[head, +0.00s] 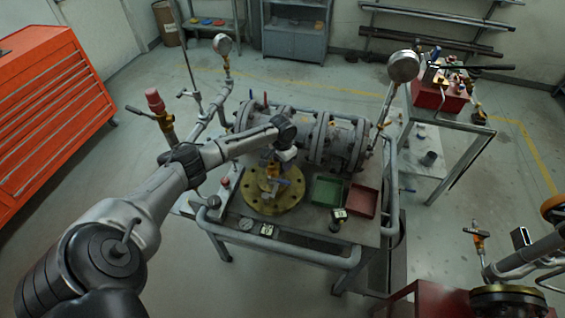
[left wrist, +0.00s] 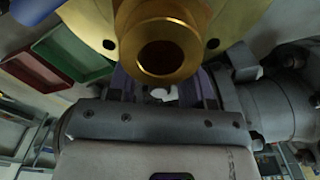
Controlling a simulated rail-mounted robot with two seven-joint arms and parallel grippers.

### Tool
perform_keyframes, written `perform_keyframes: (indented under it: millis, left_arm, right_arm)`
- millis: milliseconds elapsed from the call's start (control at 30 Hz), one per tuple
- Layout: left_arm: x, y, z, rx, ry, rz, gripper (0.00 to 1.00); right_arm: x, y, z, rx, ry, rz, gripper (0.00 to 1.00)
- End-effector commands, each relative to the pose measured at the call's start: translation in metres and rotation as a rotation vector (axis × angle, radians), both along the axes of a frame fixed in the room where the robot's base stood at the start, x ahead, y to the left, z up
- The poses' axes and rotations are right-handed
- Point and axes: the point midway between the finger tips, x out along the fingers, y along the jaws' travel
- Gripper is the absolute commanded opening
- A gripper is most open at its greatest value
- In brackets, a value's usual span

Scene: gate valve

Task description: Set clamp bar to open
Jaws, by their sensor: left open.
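A brass-coloured round flange (head: 262,203) lies on the workbench, with brass and blue fittings standing on it. My left gripper (head: 277,172) is just above these fittings, and my left arm reaches over from the left. In the left wrist view a brass tube end (left wrist: 165,50) fills the top middle. My open left gripper (left wrist: 160,92) has its two purple-blue fingers spread behind and below the tube, with a small pale thing between them. I cannot tell which part is the clamp bar or whether the fingers touch it. My right gripper is out of view.
Large grey flanged pipework (head: 338,142) stands right behind the gripper. A green tray (head: 328,191) and a red tray (head: 362,200) sit to its right; a pressure gauge (head: 403,66) rises beyond. A grey pipe rail runs along the bench front.

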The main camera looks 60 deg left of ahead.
Motion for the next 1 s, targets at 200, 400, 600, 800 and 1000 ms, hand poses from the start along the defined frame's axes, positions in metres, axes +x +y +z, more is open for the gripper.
perform_keyframes:
  millis: [200, 400, 600, 800, 1000]
  left_arm:
    - [-0.0001, -0.0002, -0.003, 0.0, 0.0, 0.0, 0.46]
    - [-0.0001, -0.0002, -0.0029, 0.0, 0.0, 0.0, 0.42]
    - [-0.0001, -0.0002, -0.0027, 0.0, 0.0, 0.0, 0.22]
    - [-0.0001, -0.0001, -0.0027, 0.0, 0.0, 0.0, 0.03]
    - [0.0, -0.0001, -0.0026, 0.0, 0.0, 0.0, 0.0]
  right_arm:
    - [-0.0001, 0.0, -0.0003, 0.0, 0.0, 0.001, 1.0]
    - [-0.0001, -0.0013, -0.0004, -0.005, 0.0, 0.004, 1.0]
    - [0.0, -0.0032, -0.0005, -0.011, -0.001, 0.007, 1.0]
    - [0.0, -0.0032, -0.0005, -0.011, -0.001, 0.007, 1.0]
    - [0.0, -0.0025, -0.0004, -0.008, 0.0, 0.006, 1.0]
